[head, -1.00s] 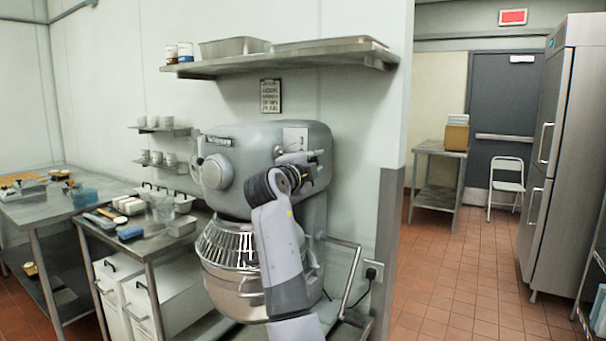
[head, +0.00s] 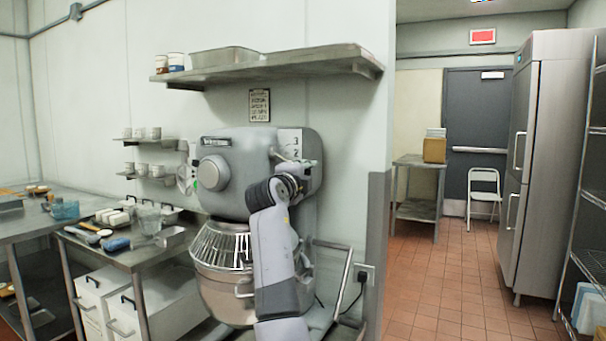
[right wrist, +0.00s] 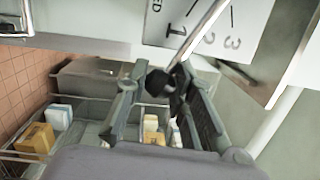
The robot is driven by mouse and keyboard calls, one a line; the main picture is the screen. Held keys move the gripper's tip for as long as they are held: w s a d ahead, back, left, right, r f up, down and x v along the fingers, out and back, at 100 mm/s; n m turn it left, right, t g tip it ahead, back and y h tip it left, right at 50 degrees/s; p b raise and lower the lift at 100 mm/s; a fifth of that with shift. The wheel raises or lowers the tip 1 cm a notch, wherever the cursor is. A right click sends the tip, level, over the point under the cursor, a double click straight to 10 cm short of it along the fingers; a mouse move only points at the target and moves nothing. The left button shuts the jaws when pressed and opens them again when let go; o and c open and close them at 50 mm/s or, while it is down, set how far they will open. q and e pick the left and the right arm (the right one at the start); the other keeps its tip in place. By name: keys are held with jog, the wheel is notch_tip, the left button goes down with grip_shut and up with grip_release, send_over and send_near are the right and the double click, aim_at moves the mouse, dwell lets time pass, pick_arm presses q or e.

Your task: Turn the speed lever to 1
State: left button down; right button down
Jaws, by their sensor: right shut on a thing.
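The grey floor mixer (head: 235,150) stands against the wall in the head view. Its white speed plate shows a 3 and a 2 in the head view and the marks 1, 2 and 3 in the right wrist view (right wrist: 240,24). The metal speed lever (right wrist: 206,32) crosses the plate between the 1 and the 2 and ends in a black knob (right wrist: 160,82). My right gripper (right wrist: 163,85) is shut on the knob, with one finger on each side. In the head view my right arm hides most of the grip. My left gripper is out of view.
A steel shelf (head: 290,66) with pans hangs above the mixer. A worktable (head: 130,256) with tubs and tools stands left of it. A wall edge (head: 378,220) is close on the right, with open tiled floor (head: 450,270) beyond.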

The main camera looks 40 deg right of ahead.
jog(key=c, duration=1.8)
grip_release()
jog(key=shift+w+a+f, duration=0.1)
jog(key=shift+w+f, duration=0.05)
jog(key=shift+f, duration=0.05)
jog(key=shift+c, duration=0.2)
jog(key=shift+o, duration=1.9)
jog(key=shift+w, duration=0.1)
jog(key=shift+o, duration=0.5)
jog(key=shift+r, duration=0.15)
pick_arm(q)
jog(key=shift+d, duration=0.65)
pick_arm(e)
jog(key=r+v, duration=0.1)
jog(key=v, duration=1.1)
jog(key=shift+f, duration=0.5)
